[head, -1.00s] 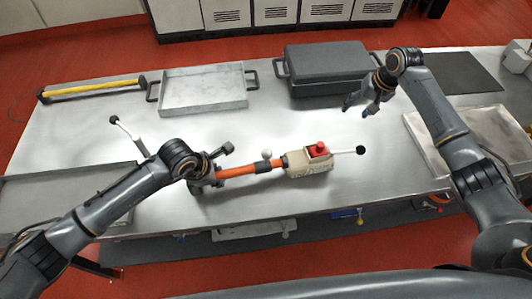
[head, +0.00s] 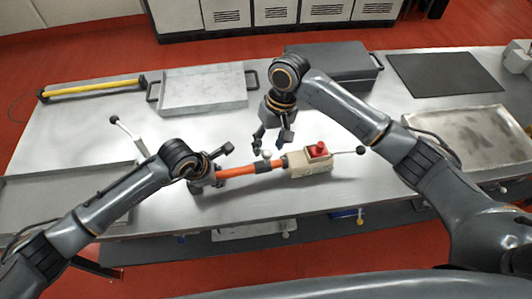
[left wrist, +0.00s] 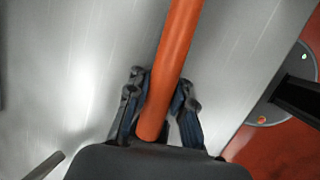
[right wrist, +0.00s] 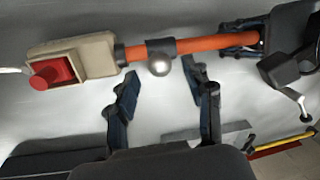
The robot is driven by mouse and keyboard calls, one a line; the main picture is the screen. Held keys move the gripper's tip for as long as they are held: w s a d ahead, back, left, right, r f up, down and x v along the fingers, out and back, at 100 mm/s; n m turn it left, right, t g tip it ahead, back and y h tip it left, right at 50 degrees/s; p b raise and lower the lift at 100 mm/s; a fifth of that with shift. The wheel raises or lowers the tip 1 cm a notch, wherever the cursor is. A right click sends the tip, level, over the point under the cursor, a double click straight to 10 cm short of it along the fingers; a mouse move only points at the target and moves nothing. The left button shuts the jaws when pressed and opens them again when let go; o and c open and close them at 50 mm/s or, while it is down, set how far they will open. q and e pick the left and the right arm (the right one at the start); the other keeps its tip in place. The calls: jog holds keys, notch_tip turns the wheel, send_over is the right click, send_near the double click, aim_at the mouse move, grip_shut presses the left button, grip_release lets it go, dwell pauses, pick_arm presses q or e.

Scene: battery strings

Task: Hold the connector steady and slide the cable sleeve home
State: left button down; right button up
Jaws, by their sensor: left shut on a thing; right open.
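The beige connector housing (head: 312,166) with a red block (head: 318,150) on it lies right of the orange cable (head: 237,171). A dark sleeve (right wrist: 160,46) with a pale ball knob (right wrist: 159,64) sits around the cable. A short orange stretch shows between the sleeve and the housing's dark collar (right wrist: 119,54). My left gripper (head: 214,178) is shut on the cable's left part, which runs between its fingers in the left wrist view (left wrist: 160,104). My right gripper (head: 271,143) is open and empty, just behind the ball knob, fingers pointing toward the cable.
A pale rod with a black ball (head: 360,150) sticks out right of the housing. A lever (head: 126,131) stands behind my left arm. A grey tray (head: 205,108), dark case (head: 352,62), yellow bar (head: 92,88) and black mat (head: 445,72) lie at the back. Another tray (head: 465,158) is right.

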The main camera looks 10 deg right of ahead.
aim_at(268, 150)
jog(key=shift+s+a+f, duration=0.1)
jog(key=shift+a+f, duration=0.15)
jog(key=shift+f, duration=0.9)
jog(key=shift+a+f, duration=0.2)
jog(key=shift+f, duration=0.95)
grip_shut()
